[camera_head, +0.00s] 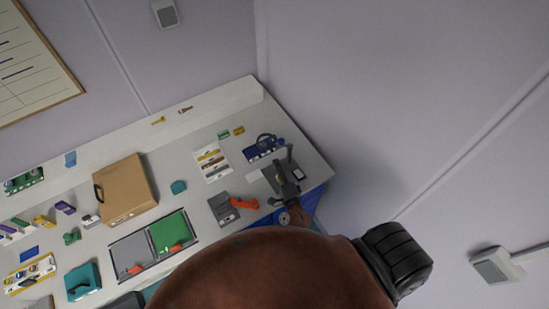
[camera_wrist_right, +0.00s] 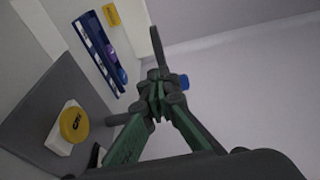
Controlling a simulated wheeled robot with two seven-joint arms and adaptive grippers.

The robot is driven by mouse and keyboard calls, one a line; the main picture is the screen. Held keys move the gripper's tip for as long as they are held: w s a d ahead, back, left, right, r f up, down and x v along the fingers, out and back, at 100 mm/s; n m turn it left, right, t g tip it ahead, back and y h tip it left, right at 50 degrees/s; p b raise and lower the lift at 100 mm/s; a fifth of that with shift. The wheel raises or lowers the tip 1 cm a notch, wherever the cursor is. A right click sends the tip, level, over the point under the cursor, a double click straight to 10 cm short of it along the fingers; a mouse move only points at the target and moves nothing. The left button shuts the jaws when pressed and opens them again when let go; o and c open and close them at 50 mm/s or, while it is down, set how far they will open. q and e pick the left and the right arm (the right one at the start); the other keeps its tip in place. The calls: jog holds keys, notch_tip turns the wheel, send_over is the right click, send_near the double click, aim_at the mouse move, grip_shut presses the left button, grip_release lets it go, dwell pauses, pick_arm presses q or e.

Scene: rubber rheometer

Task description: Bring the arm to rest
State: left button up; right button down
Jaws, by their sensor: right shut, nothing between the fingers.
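My right gripper (camera_head: 286,188) is over the right end of the long bench, close to a dark grey device (camera_head: 282,172). In the right wrist view its green and grey fingers (camera_wrist_right: 158,92) meet, and nothing shows between them. A blue knob (camera_wrist_right: 184,82) and a grey bar (camera_wrist_right: 156,45) show by the fingertips; whether they touch is unclear. My brown right arm covers the bottom middle of the head view and hides part of the bench. My left gripper is not in view.
The bench (camera_head: 218,133) holds a cardboard case (camera_head: 127,185), a grey and green two-part tray (camera_head: 168,234), and a grey unit with an orange handle (camera_head: 225,207). A blue rack (camera_head: 262,151) stands near the right end. The wrist view shows a yellow disc (camera_wrist_right: 74,124).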

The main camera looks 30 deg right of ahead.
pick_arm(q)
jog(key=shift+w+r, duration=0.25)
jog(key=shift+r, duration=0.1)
pick_arm(e)
jog(key=s+a, duration=0.5)
jog(key=shift+s+a, duration=0.3)
jog(key=shift+a, duration=0.05)
